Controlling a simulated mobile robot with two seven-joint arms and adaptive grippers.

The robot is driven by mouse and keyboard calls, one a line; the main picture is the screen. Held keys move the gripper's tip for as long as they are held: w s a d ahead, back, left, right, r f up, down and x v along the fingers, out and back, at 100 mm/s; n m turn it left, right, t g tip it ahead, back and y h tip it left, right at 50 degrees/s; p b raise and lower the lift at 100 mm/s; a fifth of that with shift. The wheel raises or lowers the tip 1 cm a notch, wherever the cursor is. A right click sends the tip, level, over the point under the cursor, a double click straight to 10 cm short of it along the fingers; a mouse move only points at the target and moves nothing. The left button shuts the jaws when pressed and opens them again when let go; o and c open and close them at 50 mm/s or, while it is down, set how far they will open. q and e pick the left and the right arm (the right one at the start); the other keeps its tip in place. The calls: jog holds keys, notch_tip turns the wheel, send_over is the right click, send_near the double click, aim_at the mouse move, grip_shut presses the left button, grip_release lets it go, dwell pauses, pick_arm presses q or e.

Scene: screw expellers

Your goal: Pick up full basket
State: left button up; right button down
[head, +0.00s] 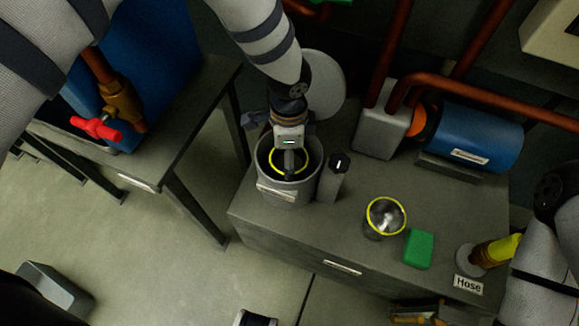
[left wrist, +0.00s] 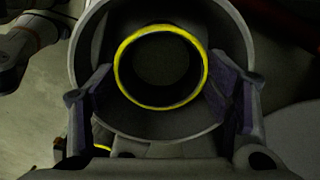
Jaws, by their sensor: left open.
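One yellow-rimmed basket (head: 273,165) sits inside a grey cylindrical drum (head: 262,188) on the bench. Its yellow rim (left wrist: 122,85) is inside the drum in the left wrist view, and its inside looks dark. My left gripper (head: 289,155) is over the drum's mouth, pointing down. In the left wrist view my left gripper (left wrist: 160,92) is open, with one finger on each side of the rim; contact is unclear. A second yellow-rimmed basket (head: 370,226) stands on the bench to the right, with grey, shiny contents. My right gripper is out of view.
A dark upright block (head: 332,180) stands right beside the drum. A green block (head: 418,249) lies near the second basket. A yellow hose fitting (head: 497,250) is at the bench's right end. A blue motor (head: 466,137) and red pipes (head: 490,112) are behind.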

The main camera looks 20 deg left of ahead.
pick_arm(q)
notch_tip(320, 180, down, 2)
jog(key=shift+f, duration=0.1)
jog(key=c, duration=1)
